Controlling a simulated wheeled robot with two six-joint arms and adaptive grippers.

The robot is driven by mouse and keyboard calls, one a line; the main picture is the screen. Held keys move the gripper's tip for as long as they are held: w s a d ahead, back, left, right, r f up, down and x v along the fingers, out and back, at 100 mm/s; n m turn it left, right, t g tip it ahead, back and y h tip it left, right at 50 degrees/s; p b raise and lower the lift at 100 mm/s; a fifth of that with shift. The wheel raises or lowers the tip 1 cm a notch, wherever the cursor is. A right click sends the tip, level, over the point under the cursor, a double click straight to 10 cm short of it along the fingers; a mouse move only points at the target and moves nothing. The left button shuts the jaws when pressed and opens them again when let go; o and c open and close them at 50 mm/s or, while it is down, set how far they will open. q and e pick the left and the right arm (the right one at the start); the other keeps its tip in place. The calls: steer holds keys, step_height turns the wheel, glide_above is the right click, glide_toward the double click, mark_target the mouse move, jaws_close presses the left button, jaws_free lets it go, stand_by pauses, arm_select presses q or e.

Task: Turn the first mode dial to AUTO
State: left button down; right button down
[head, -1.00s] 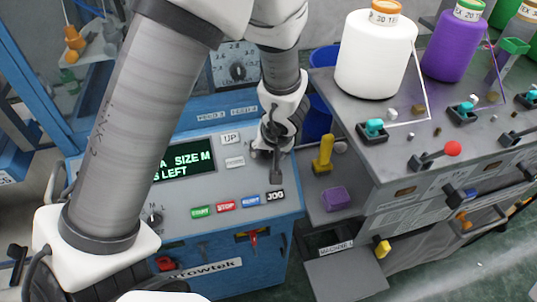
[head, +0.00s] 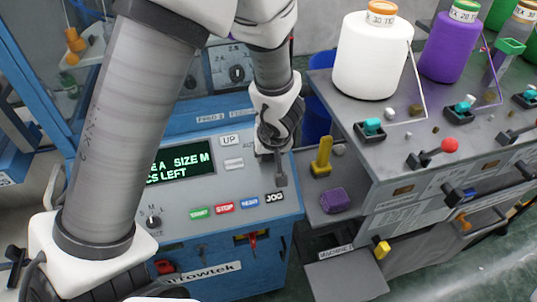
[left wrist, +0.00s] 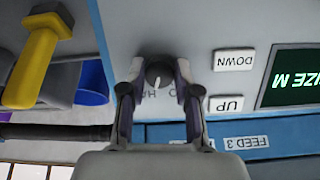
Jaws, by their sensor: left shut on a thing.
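A small dark mode dial (left wrist: 159,72) with a white pointer mark sits on the grey control panel (head: 185,190). In the left wrist view, which is upside down, the pointer aims down and slightly left, near partly hidden letters. My left gripper (head: 269,160) is at the panel's right side, beside the UP button, and covers the dial in the head view. In the left wrist view my left gripper (left wrist: 160,77) has one finger on each side of the dial and is shut on it. The AUTO label is mostly hidden. My right gripper is not in view.
The panel has a green-lettered screen (head: 178,168), an UP button (head: 230,140), several coloured buttons and another knob (head: 153,217). To the right are a yellow T-shaped handle (head: 322,158), a purple block (head: 334,200) and a bench with a white yarn cone (head: 370,58).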

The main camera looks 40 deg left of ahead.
arm_select(q)
steer(key=n+b, duration=0.2)
steer(key=n, duration=0.1)
steer(key=n+t+b, duration=0.1)
steer(key=n+b, duration=0.1)
steer(key=shift+f+h, duration=0.3)
steer(key=shift+f, duration=0.05)
steer(key=n+b, duration=0.2)
steer(key=shift+s+n+t+b, duration=0.1)
steer(key=shift+n+t+b, duration=0.3)
steer(key=shift+r+n+b, duration=0.15)
steer(key=shift+n+b, duration=0.4)
steer(key=shift+n, duration=0.15)
steer(key=shift+t, duration=0.3)
